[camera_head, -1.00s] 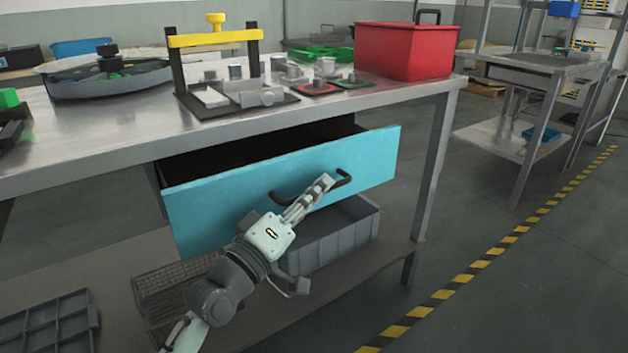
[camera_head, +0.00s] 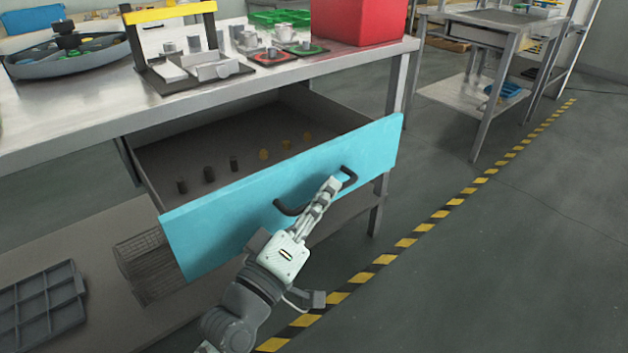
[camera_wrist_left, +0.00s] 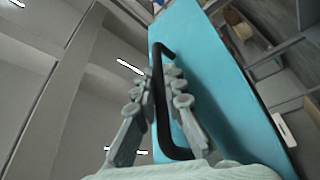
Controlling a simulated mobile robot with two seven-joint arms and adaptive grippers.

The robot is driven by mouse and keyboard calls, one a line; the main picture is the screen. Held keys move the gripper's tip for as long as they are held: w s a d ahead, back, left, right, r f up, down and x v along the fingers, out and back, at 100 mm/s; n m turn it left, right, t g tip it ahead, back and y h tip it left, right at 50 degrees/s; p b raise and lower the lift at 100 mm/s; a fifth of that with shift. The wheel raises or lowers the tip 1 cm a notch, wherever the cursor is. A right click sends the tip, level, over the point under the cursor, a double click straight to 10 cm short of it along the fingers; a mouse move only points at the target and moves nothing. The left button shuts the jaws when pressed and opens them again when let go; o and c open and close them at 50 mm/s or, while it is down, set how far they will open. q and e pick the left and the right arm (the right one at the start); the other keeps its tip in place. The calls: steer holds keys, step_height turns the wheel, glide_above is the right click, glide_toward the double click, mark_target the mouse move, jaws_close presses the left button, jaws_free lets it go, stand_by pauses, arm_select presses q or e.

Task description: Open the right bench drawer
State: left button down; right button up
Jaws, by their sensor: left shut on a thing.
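The bench drawer has a blue front (camera_head: 230,220) and stands well out from under the bench top, its grey inside open to view. Several small dark and yellow cylinders (camera_head: 209,174) stand in it. The dark bar handle (camera_head: 349,176) runs across the drawer front. My left gripper (camera_head: 328,192) is shut on the handle near its middle. In the left wrist view the handle (camera_wrist_left: 161,90) passes between the two fingers of my left gripper (camera_wrist_left: 163,95), with the blue front (camera_wrist_left: 215,60) beside it. My right gripper is in neither view.
The metal bench top (camera_head: 90,108) carries a fixture with a yellow bar (camera_head: 168,12), a round tray (camera_head: 75,60) and a red box (camera_head: 362,22). A wire basket (camera_head: 145,265) and a grey divided tray (camera_head: 40,310) sit on the lower shelf. Floor to the right is clear.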

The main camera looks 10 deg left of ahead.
arm_select(q)
steer(key=shift+s+d, duration=0.1)
steer(key=shift+d, duration=0.05)
steer(key=c, duration=1.6)
jaws_free()
steer(key=shift+s, duration=0.1)
steer(key=v, duration=1.1)
steer(key=shift+s+f, duration=0.15)
steer(key=shift+s, duration=0.2)
